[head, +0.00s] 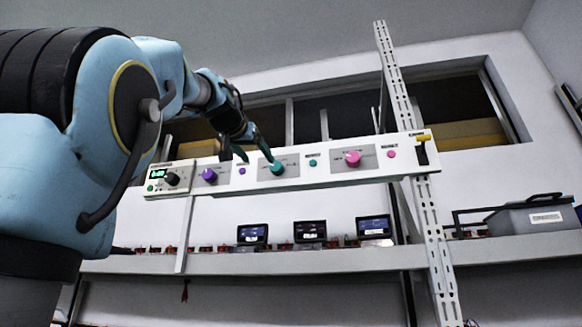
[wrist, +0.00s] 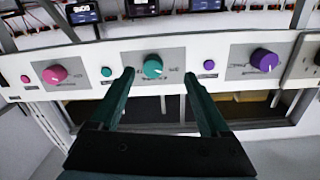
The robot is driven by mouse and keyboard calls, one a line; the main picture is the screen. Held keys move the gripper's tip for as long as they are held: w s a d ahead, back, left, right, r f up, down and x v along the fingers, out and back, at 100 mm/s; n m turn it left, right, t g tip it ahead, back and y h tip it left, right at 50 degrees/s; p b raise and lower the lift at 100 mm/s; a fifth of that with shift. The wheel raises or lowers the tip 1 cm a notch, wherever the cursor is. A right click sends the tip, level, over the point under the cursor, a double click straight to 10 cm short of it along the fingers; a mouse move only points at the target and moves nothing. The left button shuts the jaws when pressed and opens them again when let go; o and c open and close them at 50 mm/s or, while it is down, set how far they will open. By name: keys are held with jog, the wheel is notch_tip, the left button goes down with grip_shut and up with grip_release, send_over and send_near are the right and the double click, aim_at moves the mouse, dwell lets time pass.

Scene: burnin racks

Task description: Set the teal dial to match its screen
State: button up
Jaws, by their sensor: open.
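The teal dial (head: 277,168) is a round knob on a grey plate in the middle of the long white panel. In the wrist view the teal dial (wrist: 153,67) sits between and just beyond the fingertips, with a small pale mark on its face. My gripper (head: 255,157) is open at the panel, its dark green fingers apart; in the wrist view my gripper (wrist: 158,76) has one finger on each side of the dial, and I cannot tell if either touches. Three small screens, left (head: 252,233), middle (head: 310,231) and right (head: 374,226), stand on the shelf below; their text is unreadable.
A purple dial (head: 209,175) and a pink dial (head: 352,158) flank the teal one. A yellow-handled switch (head: 423,140) is at the right end. A grey bin (head: 530,218) stands far right.

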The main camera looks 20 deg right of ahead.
aim_at(275, 166)
jog(key=w+d+p, duration=0.2)
jog(key=w+d+r+p, duration=0.1)
jog(key=w, duration=0.1)
jog(key=w+d+r+p, duration=0.1)
jog(key=w+d+p, duration=0.1)
jog(key=shift+w+d+r+p, duration=0.25)
jog(key=shift+w+d+p, duration=0.05)
jog(key=shift+d, duration=0.05)
jog(key=shift+w+d+f, duration=0.15)
jog(key=shift+w+d, duration=0.1)
jog(key=shift+w, duration=0.25)
jog(key=shift+c, duration=0.4)
grip_shut()
